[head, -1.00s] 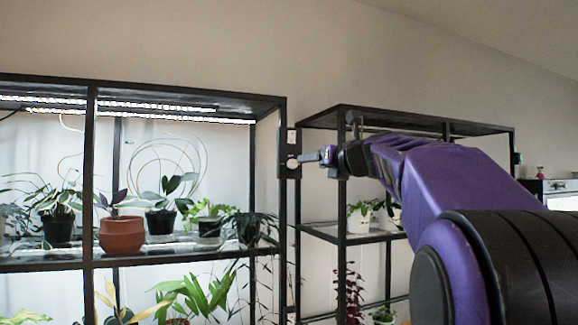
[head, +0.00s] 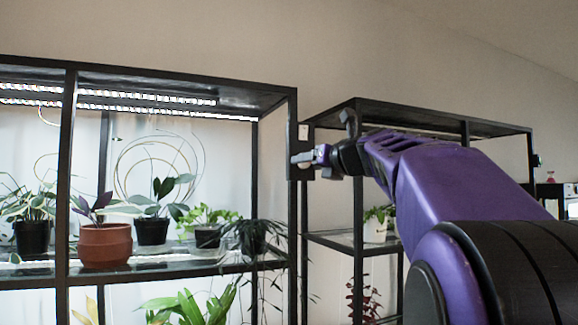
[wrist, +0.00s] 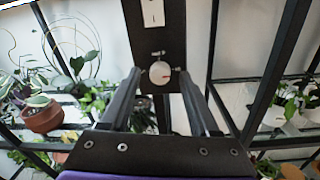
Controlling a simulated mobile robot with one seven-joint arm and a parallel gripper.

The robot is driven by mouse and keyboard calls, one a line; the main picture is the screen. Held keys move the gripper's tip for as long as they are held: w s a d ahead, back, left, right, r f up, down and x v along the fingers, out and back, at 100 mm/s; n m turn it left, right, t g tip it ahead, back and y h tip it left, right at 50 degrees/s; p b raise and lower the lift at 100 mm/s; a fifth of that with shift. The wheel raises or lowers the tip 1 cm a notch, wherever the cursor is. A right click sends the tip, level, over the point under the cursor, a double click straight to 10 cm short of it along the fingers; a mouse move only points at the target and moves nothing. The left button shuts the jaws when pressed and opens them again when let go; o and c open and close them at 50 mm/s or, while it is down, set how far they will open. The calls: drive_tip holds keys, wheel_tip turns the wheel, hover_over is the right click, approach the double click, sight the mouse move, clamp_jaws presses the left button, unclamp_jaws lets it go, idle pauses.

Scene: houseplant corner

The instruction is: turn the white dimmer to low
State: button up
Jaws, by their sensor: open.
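The white dimmer (wrist: 159,71) is a round knob on a dark panel (wrist: 158,42), with a small red mark toward its right side. In the head view the panel (head: 293,171) is on the right-hand post of the lit shelf. My gripper (wrist: 159,76) is open, with one finger on each side of the knob in the wrist view. I cannot tell whether the fingers touch it. In the head view my gripper (head: 311,158) is right at the panel and hides part of it.
A white rocker switch (wrist: 153,13) sits above the dimmer on the same panel. The lit shelf on the left holds several plants, among them one in a terracotta pot (head: 104,245). A second black shelf (head: 345,238) stands behind my arm on the right.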

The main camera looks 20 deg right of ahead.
clamp_jaws()
idle(0.3)
drive_tip(key=shift+n, duration=0.4)
drive_tip(key=shift+a+r+n+h+b, duration=0.1)
drive_tip(key=shift+n+h+b, duration=0.4)
drive_tip(key=shift+n+b, duration=4.95)
drive_tip(key=shift+r+n+h+p, duration=0.1)
drive_tip(key=shift+n+h+p, duration=0.5)
drive_tip(key=shift+n, duration=10.95)
